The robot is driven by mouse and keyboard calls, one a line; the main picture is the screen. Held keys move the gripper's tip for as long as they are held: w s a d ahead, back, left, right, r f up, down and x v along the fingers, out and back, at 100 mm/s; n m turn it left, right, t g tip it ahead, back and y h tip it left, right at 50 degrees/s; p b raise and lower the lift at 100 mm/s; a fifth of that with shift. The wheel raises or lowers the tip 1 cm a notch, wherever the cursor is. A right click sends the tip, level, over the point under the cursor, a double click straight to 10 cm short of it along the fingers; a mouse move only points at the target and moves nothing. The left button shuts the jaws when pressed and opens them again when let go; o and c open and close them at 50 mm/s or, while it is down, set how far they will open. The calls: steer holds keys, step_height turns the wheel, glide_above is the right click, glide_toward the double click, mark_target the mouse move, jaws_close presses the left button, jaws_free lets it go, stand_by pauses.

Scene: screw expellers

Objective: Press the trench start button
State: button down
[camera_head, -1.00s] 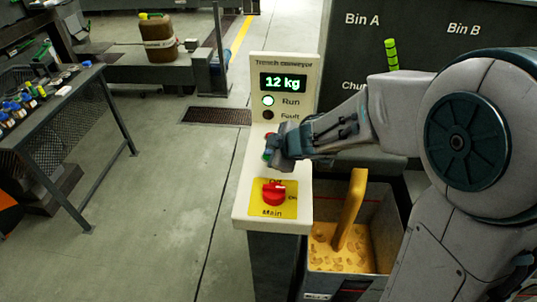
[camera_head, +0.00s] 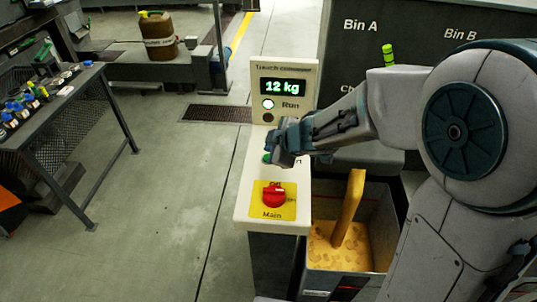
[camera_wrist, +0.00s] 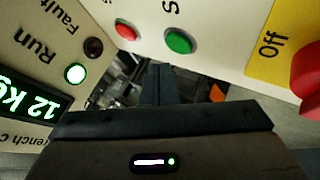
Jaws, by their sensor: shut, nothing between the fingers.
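The trench conveyor panel (camera_head: 258,197) is a pale console with an upright back and a sloping front. In the wrist view, a green button (camera_wrist: 179,41) sits beside a red button (camera_wrist: 126,31), beneath a partly cropped label starting with S. My gripper (camera_wrist: 161,70) is shut and empty; its fingertips are beside the two buttons in that view, and contact cannot be told. In the head view, my gripper (camera_head: 273,151) is over the sloping face and hides most of the buttons. The Run lamp (camera_head: 268,104) is lit green-white; the Fault lamp (camera_wrist: 94,47) is dark.
A red Main rotary switch (camera_head: 273,195) on a yellow plate sits nearer on the panel. The display (camera_head: 283,87) reads 12 kg. A grey bin (camera_head: 378,228) with yellow material and a yellow chute stands to the right. Open floor lies left.

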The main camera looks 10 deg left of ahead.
steer(key=shift+r+p, duration=1.95)
steer(key=shift+r, duration=0.15)
steer(key=s+d+r+m+t+h, duration=0.1)
steer(key=d+r+m+h, duration=0.2)
steer(key=d, duration=0.4)
steer(key=s+d+r+m+h, duration=0.1)
steer(key=d+r+m+h, duration=0.1)
steer(key=d+m, duration=0.3)
steer(key=s+d+r+m+t+h, duration=0.1)
steer(key=d+r+m+h, duration=0.15)
steer(key=d, duration=0.55)
steer(key=s+d+m+g, duration=0.1)
steer(key=s+m+g, duration=0.1)
steer(key=s, duration=0.6)
steer(key=s+d+f+m+g, duration=0.1)
steer(key=s+d+m+g, duration=0.1)
steer(key=s+m, duration=0.3)
steer(key=s+g+y, duration=0.1)
steer(key=s, duration=0.3)
steer(key=shift+m, duration=0.25)
